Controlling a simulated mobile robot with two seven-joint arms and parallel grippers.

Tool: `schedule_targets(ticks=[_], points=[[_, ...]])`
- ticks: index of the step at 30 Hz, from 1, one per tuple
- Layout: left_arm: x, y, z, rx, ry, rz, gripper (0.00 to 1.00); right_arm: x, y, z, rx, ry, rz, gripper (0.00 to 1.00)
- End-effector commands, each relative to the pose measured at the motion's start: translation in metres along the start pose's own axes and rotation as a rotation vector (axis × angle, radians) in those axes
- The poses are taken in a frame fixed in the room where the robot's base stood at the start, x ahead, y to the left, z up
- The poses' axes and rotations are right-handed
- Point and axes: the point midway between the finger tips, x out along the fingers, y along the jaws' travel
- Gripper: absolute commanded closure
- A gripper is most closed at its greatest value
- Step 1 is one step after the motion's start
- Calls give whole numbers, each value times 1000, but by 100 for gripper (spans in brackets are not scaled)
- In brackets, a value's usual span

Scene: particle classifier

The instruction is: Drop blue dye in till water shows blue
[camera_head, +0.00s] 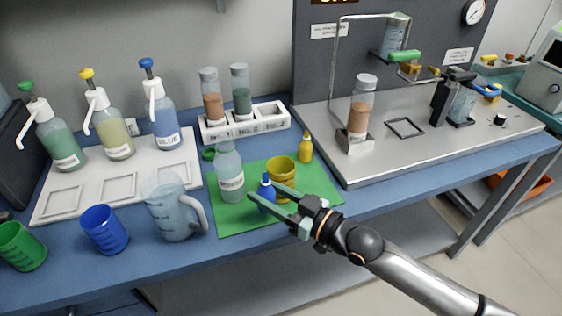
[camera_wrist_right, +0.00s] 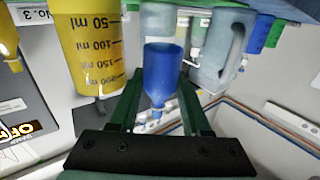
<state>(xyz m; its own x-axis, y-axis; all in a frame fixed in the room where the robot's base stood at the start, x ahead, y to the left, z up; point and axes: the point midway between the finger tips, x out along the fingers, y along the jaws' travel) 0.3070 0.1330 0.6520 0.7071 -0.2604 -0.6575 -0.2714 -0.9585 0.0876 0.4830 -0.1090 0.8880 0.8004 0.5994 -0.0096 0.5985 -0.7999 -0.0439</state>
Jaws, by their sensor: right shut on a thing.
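A small blue dropper bottle (camera_head: 267,186) stands upright at the front of the green mat (camera_head: 232,221). My right gripper (camera_head: 264,196) is shut on it, a finger on each side. In the right wrist view the blue bottle (camera_wrist_right: 160,72) shows between the fingers (camera_wrist_right: 160,100). A yellow measuring cup (camera_head: 281,172) is just behind the bottle; it also shows in the wrist view (camera_wrist_right: 90,45). Its contents are hidden. A clear, labelled bottle (camera_head: 230,172) stands left of the blue one. My left gripper is out of view.
A clear jug (camera_head: 170,212), a blue cup (camera_head: 104,230) and a green cup (camera_head: 20,246) stand left. Pump bottles stand on a white tray (camera_head: 55,213) behind. A small yellow bottle (camera_head: 305,148) is at the mat's back right. A metal platform (camera_head: 430,145) fills the right.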

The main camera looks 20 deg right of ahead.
Motion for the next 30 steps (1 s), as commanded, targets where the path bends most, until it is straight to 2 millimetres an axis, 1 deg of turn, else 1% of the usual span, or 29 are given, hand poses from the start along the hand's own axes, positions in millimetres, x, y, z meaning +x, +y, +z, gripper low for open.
schedule_targets(ticks=[1,5,9,11,13,19,24,30], points=[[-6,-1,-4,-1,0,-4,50,0,1,-11,14,-1,0,100],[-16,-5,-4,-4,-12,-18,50,1,3,-28,68,-14,1,100],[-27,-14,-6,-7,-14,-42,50,1,6,-47,138,-30,0,100],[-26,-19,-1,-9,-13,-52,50,2,7,-45,167,-37,1,100],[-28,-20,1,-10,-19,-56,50,2,9,-48,201,-46,1,100],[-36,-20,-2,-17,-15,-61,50,3,14,-60,299,-67,1,100],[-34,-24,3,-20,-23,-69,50,4,19,-59,382,-86,1,100],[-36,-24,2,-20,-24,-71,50,6,25,-64,480,-107,1,100]])
